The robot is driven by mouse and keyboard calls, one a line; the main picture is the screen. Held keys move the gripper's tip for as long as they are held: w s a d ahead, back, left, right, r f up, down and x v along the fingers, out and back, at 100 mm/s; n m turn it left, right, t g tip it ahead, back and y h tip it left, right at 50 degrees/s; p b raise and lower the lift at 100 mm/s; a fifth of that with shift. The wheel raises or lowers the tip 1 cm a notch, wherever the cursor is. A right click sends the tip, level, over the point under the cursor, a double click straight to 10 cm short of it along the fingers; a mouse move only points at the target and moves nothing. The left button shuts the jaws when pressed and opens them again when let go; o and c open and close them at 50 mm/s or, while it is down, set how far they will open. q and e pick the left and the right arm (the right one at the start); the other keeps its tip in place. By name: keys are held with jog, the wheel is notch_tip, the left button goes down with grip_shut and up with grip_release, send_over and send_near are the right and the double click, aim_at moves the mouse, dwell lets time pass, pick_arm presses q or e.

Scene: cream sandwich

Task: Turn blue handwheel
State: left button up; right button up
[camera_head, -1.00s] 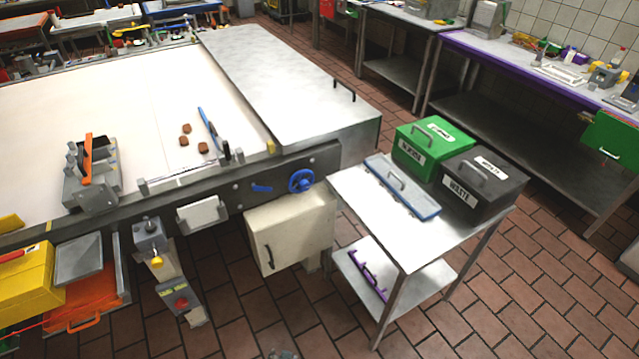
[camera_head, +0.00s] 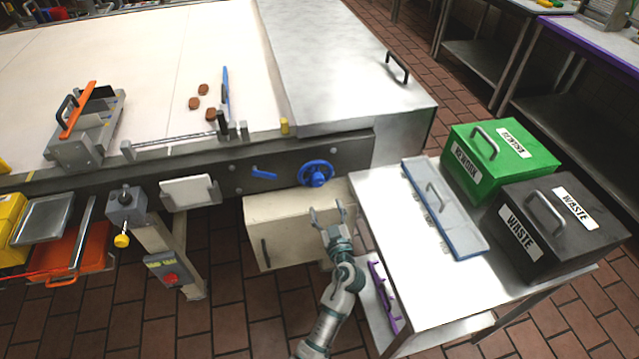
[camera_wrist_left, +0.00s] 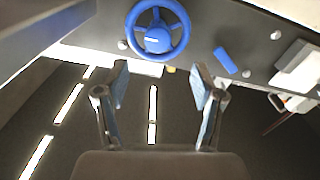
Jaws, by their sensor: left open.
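The blue handwheel (camera_head: 316,174) is mounted on the dark side rail of the conveyor table, facing outward. It also shows at the top of the left wrist view (camera_wrist_left: 157,30), with a round hub and spokes. My left gripper (camera_head: 327,212) is just below the handwheel in the head view, apart from it. In the left wrist view its two fingers (camera_wrist_left: 158,75) are spread open and empty, with the wheel beyond and between them. A blue lever (camera_head: 264,174) sits on the rail left of the wheel. My right gripper is not seen.
A cream box (camera_head: 290,232) hangs under the rail, behind my left gripper. A steel side table (camera_head: 387,207) stands at right with a green rework bin (camera_head: 499,158), a black waste bin (camera_head: 552,226) and a blue-edged clear lid (camera_head: 443,208). A red-button control box (camera_head: 172,271) is lower left.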

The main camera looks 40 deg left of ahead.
aim_at(319, 183)
pick_arm(q)
jog(key=x, duration=0.9)
jog(key=shift+w+a, duration=0.2)
jog(key=shift+w, duration=0.1)
jog(key=shift+w+a, duration=0.2)
jog(key=shift+a, duration=0.3)
jog(key=shift+d+r, duration=0.1)
jog(key=shift+d, duration=0.4)
jog(key=shift+c, duration=0.5)
jog(key=shift+d+r, duration=0.1)
jog(key=shift+d, duration=0.05)
jog(key=c, duration=0.8)
jog(key=shift+c, duration=1.2)
jog(key=shift+a, duration=0.3)
